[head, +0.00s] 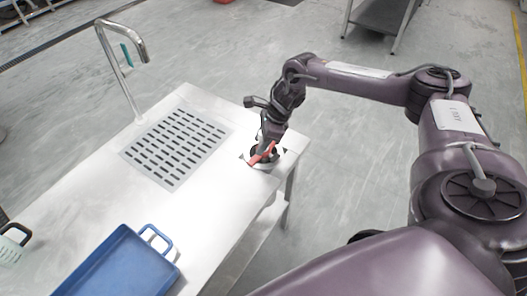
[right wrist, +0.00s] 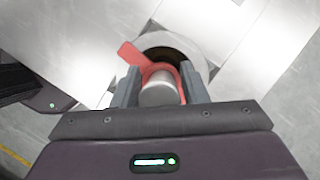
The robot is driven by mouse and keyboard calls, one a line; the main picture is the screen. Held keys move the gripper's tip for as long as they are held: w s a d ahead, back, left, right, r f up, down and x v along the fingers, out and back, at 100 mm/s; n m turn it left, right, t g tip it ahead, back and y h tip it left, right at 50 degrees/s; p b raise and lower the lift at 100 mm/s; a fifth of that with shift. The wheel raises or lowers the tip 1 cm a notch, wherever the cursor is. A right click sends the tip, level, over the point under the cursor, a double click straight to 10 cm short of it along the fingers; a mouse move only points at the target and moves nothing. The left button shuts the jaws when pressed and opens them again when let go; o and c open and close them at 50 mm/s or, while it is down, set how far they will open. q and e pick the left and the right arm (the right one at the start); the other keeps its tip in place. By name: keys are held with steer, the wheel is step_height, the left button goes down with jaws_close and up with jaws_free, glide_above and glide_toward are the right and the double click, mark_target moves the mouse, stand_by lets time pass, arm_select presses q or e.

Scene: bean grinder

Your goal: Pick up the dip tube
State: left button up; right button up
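What looks like the dip tube is a grey metal cylinder (right wrist: 158,91) with a red collar and red tab (right wrist: 132,54). In the right wrist view it stands in or over a round, dark-centred opening. My right gripper (right wrist: 161,84) has one finger on each side of it, very close to the cylinder and collar. Whether the fingers press on it cannot be told. In the head view my right gripper (head: 266,150) points down at the table's right corner, and the red part (head: 262,154) shows at its fingertips. My left gripper is not in view.
The white table (head: 215,207) has a slotted drain plate (head: 176,147) and a curved metal tap (head: 121,62). A blue tray (head: 118,266) lies near the front, with a black-and-white handled item (head: 12,244) at the left. Table space between plate and tray is clear.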

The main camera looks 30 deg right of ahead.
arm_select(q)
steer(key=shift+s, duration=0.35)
arm_select(e)
jaws_close()
steer(key=shift+r, duration=0.15)
